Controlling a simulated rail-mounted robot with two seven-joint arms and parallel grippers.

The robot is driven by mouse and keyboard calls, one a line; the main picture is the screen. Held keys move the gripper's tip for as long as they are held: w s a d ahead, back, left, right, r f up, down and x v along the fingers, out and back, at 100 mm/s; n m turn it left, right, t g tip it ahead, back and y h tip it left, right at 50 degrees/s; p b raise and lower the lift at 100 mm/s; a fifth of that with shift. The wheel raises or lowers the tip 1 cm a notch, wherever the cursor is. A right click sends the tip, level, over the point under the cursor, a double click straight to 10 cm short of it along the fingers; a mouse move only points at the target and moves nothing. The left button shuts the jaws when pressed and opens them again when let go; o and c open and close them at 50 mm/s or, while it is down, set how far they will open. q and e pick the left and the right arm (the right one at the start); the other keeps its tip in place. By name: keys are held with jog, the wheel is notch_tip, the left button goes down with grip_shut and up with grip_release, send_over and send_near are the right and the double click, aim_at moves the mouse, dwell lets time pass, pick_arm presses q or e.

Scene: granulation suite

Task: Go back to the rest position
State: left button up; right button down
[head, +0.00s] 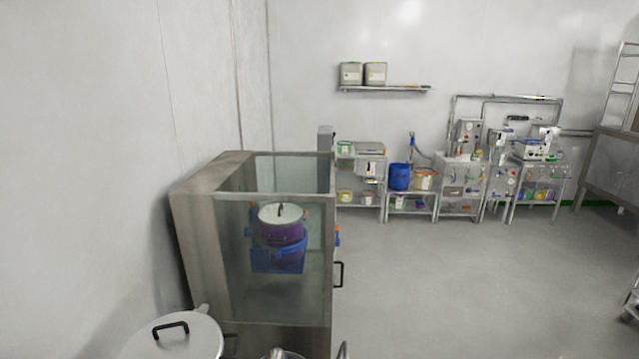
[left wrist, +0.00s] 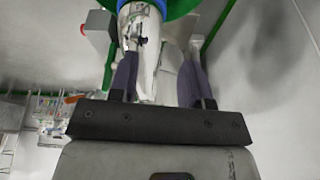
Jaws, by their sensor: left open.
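My left gripper (left wrist: 158,72) shows in the left wrist view, with its two dark fingers spread apart. It is open. A shiny metal part shows between and beyond the fingers, close to the left finger; I cannot tell whether they touch. Neither gripper shows in the head view, and my right gripper is in no view.
A glass-walled steel cabinet (head: 185,225) stands at the left, with a purple, white-lidded container (head: 281,232) inside. A lidded metal vessel (head: 180,338) is at the front left. Equipment benches (head: 462,190) line the back wall.

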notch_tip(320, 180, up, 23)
jog(key=p, duration=2.2)
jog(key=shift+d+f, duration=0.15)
